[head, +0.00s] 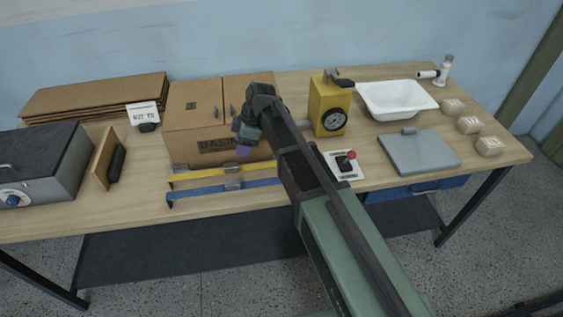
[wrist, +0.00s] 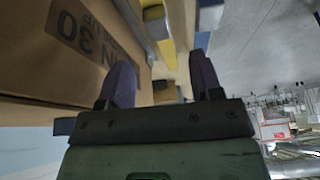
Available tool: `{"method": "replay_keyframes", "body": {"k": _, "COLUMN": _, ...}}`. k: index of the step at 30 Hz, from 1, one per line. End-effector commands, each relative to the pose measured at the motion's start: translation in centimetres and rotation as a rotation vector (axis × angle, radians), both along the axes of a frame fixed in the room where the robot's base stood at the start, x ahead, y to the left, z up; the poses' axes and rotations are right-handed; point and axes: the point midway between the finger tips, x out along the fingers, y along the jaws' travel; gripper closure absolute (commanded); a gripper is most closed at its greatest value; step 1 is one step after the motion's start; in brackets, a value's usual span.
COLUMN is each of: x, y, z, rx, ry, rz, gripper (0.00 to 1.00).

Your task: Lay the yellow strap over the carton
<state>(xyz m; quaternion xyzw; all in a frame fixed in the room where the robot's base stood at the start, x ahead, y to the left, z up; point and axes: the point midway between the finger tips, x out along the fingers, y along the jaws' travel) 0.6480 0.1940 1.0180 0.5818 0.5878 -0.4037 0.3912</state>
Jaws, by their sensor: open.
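The brown carton (head: 190,112) stands shut on the bench, with dark print on its front; its side fills the left of the wrist view (wrist: 50,45). The yellow strap (head: 198,174) lies along the carton's front, off its top, with a grey piece (head: 233,169) near its middle. Part of the yellow strap (wrist: 167,52) shows between my fingers in the wrist view. My gripper (head: 242,153) is at the carton's front, near the strap's middle. Its purple fingers are open in the wrist view (wrist: 160,80). I cannot tell whether they touch the strap.
A blue strap (head: 195,191) lies in front of the yellow one. A yellow box with a dial (head: 328,105), a white basin (head: 396,99) and a red-button switch (head: 346,162) are to the right. A grey machine (head: 45,160) and upright board (head: 104,158) are left.

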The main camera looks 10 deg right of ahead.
Motion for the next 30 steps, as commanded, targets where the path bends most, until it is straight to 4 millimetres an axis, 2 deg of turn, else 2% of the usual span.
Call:
{"method": "replay_keyframes", "body": {"k": 2, "x": -2.9, "y": -3.1, "z": -0.3, "rx": -0.046, "ry": 0.053, "rz": -0.17, "gripper": 0.41}}
{"method": "replay_keyframes", "body": {"k": 7, "x": -12.4, "y": -13.1, "z": -1.0, "rx": -0.215, "ry": 0.215, "rz": -0.905, "gripper": 0.41}}
{"method": "replay_keyframes", "body": {"k": 9, "x": -15.8, "y": -16.2, "z": -1.2, "rx": -0.265, "ry": 0.252, "rz": -1.19, "gripper": 0.41}}
{"method": "replay_keyframes", "body": {"k": 12, "x": -18.7, "y": -18.8, "z": -1.2, "rx": -0.305, "ry": 0.274, "rz": -1.459, "gripper": 0.41}}
{"method": "replay_keyframes", "body": {"k": 15, "x": -19.3, "y": -19.5, "z": -1.2, "rx": -0.315, "ry": 0.28, "rz": -1.549, "gripper": 0.41}}
{"method": "replay_keyframes", "body": {"k": 23, "x": -19.0, "y": -19.4, "z": -1.2, "rx": -0.313, "ry": 0.28, "rz": -1.547, "gripper": 0.41}}
{"method": "replay_keyframes", "body": {"k": 25, "x": -19.0, "y": -19.4, "z": -1.2, "rx": -0.313, "ry": 0.28, "rz": -1.547, "gripper": 0.36}}
{"method": "replay_keyframes", "body": {"k": 30, "x": -19.0, "y": -19.4, "z": -1.2, "rx": -0.313, "ry": 0.28, "rz": -1.545, "gripper": 0.36}}
